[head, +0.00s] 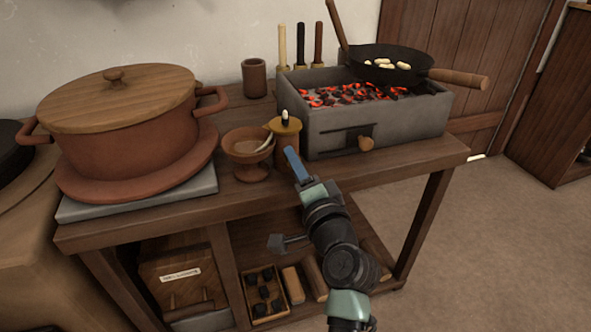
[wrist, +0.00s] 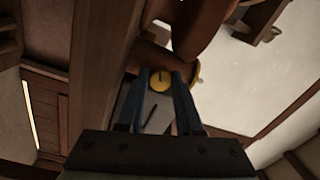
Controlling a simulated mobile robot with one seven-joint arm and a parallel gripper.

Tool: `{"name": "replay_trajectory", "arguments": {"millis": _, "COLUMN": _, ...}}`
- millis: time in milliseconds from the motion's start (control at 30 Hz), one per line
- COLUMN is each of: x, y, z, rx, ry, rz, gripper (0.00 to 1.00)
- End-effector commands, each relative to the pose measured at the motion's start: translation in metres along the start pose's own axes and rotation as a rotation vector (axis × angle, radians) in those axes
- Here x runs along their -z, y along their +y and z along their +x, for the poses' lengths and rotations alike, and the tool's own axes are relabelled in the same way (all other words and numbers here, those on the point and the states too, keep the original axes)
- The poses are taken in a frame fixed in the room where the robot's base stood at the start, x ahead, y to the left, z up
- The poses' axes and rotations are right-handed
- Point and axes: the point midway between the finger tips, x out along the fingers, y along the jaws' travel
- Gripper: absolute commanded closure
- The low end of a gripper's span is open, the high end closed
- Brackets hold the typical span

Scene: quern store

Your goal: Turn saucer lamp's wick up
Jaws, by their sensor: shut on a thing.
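The saucer lamp (head: 287,143) looks to be the brown clay cylinder with a yellow top and a small pale wick tip, upright near the table's front edge. My gripper (head: 292,160) reaches up to it from the front, its blue fingers covering part of its lower body. The gripper is shut on this knob. The knob is hidden in the head view. The line appears nearly upright in the wrist view.
A footed clay bowl (head: 247,160) with a pale handle-like piece stands close left of the lamp. A grey brazier (head: 400,125) with glowing coals and a pan (head: 390,58) is at right. A large lidded pot (head: 135,125) fills the left. A small cup (head: 254,78) stands behind.

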Motion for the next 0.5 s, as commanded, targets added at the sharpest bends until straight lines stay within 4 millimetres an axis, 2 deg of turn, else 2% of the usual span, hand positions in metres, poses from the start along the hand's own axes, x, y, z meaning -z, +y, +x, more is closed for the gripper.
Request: {"name": "replay_trajectory", "arguments": {"millis": 500, "x": 0.0002, "y": 0.0002, "z": -0.0002, "rx": -0.001, "ry": -0.003, "rz": -0.069, "gripper": 1.0}}
